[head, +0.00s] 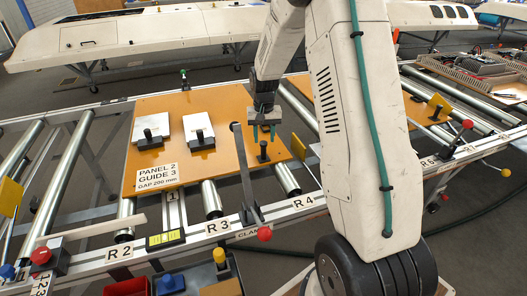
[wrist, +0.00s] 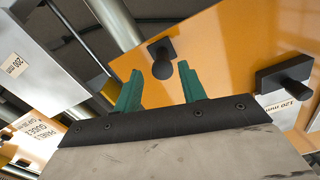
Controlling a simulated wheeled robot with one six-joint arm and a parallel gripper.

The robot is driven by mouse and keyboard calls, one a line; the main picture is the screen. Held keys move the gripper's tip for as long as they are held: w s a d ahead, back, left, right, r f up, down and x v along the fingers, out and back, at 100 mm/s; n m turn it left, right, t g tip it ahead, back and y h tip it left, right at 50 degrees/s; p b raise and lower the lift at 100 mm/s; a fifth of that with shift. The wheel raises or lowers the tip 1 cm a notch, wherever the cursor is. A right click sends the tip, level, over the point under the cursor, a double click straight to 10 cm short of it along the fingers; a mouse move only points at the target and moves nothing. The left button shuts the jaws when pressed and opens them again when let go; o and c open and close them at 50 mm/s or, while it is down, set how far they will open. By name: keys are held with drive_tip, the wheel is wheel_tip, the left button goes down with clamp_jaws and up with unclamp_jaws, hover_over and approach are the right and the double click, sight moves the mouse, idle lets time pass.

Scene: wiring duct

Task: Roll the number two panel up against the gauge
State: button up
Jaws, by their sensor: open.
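The number two panel (head: 225,172) is an orange board on the rollers, labelled PANEL 2, GUIDE 3. It also shows in the wrist view (wrist: 222,55). A black knob (head: 263,151) stands near its right edge. My gripper (head: 264,118) is open above that edge; in the wrist view its green fingertips (wrist: 159,85) lie either side of the knob (wrist: 162,66), with nothing clearly gripped. A grey plate marked 200 mm (wrist: 38,62), apparently a gauge, lies off the panel. Two pale plates with black handles (head: 152,127) (head: 199,127) sit on the panel; one reads 120 mm (wrist: 285,104).
A grey upright lever (head: 245,170) with a red knob (head: 264,235) stands at the front rail by R3. Another orange panel (head: 303,86) lies beyond my arm. A level (head: 165,239) lies on the rail. Bare rollers (head: 65,170) show left of panel two.

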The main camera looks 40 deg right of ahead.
sight(263, 151)
drive_tip(key=shift+w+d+f, duration=0.1)
drive_tip(key=shift+w+f, duration=0.2)
wheel_tip(263, 151, down, 7)
drive_tip(key=shift+r, duration=0.1)
drive_tip(key=shift+c, duration=0.3)
clamp_jaws()
